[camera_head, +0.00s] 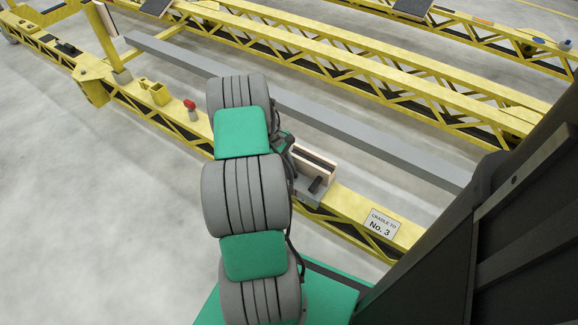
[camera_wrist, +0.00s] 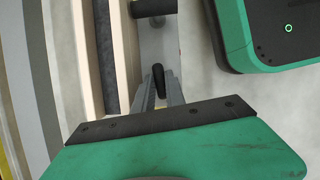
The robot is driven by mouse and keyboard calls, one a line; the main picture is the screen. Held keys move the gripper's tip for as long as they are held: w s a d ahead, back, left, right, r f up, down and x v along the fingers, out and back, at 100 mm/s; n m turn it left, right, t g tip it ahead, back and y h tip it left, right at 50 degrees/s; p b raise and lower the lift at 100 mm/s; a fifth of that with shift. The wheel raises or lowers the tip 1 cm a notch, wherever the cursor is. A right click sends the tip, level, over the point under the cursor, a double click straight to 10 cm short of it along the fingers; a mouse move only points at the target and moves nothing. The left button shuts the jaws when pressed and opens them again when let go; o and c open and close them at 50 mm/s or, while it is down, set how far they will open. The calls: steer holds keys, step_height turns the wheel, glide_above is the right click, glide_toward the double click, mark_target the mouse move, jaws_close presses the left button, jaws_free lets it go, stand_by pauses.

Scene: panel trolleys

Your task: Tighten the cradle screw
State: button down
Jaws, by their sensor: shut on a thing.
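The cradle (camera_head: 314,160) sits on the yellow trolley beam, with pale wooden jaws around a dark slot. In the wrist view its pale jaw (camera_wrist: 127,60) stands left of my fingers, beside a dark strip (camera_wrist: 105,50). My gripper (camera_wrist: 160,92) is shut on a short black bar (camera_wrist: 158,78), which looks like the cradle screw's handle. The bar stands lengthwise between the fingertips, over a grey metal plate (camera_wrist: 155,45). Another dark round bar (camera_wrist: 153,7) shows at the top edge. In the head view my arm hides the gripper; a dark handle (camera_head: 318,185) shows at the cradle's near side.
A sign (camera_head: 380,222) reading "CRADLE TO No. 3" is on the beam right of the cradle. A red knob (camera_head: 190,104) stands farther left. A long grey bar (camera_head: 350,125) runs behind the cradle. More yellow trolleys (camera_head: 400,75) lie beyond. The floor at left is clear.

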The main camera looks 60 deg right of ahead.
steer(key=shift+m, duration=0.6)
steer(key=c, duration=1.6)
jaws_free()
steer(key=shift+c, duration=0.2)
steer(key=shift+r, duration=0.1)
steer(key=p+v, duration=0.2)
steer(key=v, duration=0.5)
steer(key=shift+w+r+p, duration=0.2)
steer(key=shift+r+p, duration=0.1)
steer(key=shift+p, duration=0.05)
steer(key=shift+d, duration=0.15)
